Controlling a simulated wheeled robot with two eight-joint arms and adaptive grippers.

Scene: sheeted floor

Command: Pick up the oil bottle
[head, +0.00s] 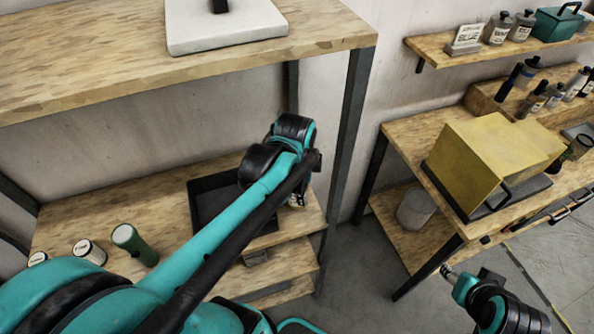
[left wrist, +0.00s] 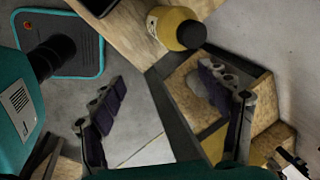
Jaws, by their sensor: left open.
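A yellow bottle with a dark cap (left wrist: 172,27), which looks like the oil bottle, is near the edge of a wooden shelf at the top of the left wrist view. In the head view my left arm hides the fingers.
A dark tray (head: 208,208) lies on the wooden shelf (head: 165,195) beside a dark post (head: 350,130). A yellow box (head: 485,160) is on the right bench. Grey floor (head: 375,265) lies open between the units.

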